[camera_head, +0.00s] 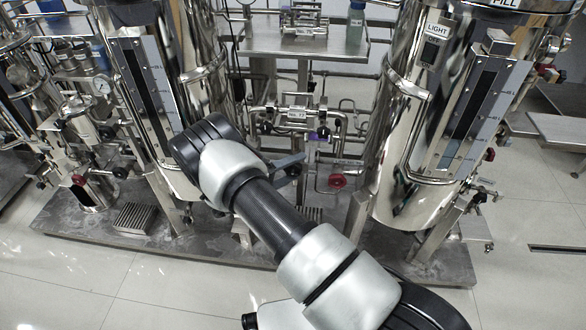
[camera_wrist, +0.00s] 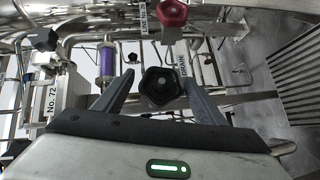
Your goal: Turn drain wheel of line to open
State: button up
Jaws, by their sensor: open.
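The black drain wheel (camera_wrist: 163,87) shows in the wrist view, with a DRAIN label (camera_wrist: 183,84) at its right. My gripper (camera_wrist: 158,76) is open, with one finger at each side of the wheel in the picture. I cannot tell whether the fingers touch it or how far the wheel is in depth. The wheel is not turned on visibly by anything. In the head view, a grey finger of my gripper (camera_head: 289,160) shows past my wrist, by the piping between two steel tanks; my arm hides much of that spot.
A red wheel (camera_wrist: 172,14) is above the drain wheel, and a black knob (camera_wrist: 43,39) is at upper left. A purple cylinder (camera_wrist: 107,61) and a No. 72 label (camera_wrist: 50,103) are at left. The right steel tank (camera_head: 415,140) stands close to the piping.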

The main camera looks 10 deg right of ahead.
jog(key=shift+a, duration=0.1)
jog(key=p+v, duration=0.2)
jog(key=v, duration=1.5)
jog(key=shift+s+a+r, duration=0.1)
dwell(0.7)
